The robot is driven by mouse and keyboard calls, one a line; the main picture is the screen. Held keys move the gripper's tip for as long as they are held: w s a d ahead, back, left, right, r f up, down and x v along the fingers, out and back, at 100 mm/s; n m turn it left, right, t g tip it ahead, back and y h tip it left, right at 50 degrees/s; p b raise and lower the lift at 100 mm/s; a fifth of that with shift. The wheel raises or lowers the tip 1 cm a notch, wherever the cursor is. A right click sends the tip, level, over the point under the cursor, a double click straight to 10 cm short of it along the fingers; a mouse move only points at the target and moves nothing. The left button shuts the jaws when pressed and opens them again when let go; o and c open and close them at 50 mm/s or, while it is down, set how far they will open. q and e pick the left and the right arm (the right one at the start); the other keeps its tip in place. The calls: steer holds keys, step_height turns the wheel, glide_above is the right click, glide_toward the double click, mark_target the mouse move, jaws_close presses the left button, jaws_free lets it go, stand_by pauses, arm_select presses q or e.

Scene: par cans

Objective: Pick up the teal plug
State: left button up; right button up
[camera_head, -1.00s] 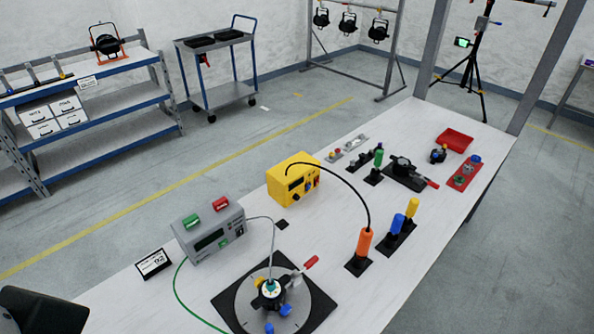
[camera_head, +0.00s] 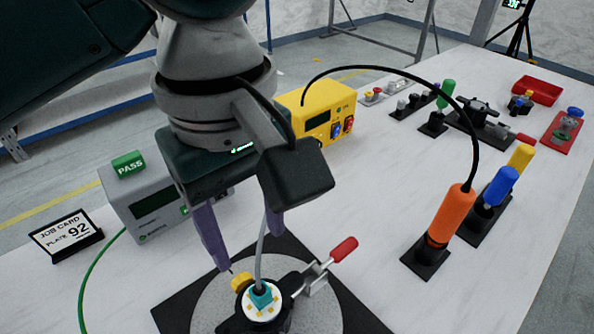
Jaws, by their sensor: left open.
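The teal plug (camera_head: 261,296) sits on the white round face of the black fixture on the grey disc (camera_head: 211,300), with a grey cable rising from its top. My left gripper (camera_head: 245,245) is open above and slightly behind the plug, with its purple fingers spread to either side of the cable. It looks apart from the plug. My right gripper is not in view.
A toggle clamp with a red handle (camera_head: 344,249) is right of the plug. The grey tester (camera_head: 150,205) stands behind left, the yellow box (camera_head: 318,118) behind. An orange tool (camera_head: 452,214) stands to the right. Bare table lies between.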

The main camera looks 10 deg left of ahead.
arm_select(q)
glide_above(259, 290)
steer(key=f, duration=0.4)
steer(key=shift+w+a+f+b, duration=0.15)
steer(key=shift+w+f+b, duration=0.1)
steer(key=shift+w+b, duration=0.05)
steer(key=f, duration=0.3)
steer(key=f+b, duration=0.1)
steer(key=f, duration=0.1)
steer(key=shift+s+f, duration=0.25)
steer(key=shift+s, duration=0.05)
jaws_close()
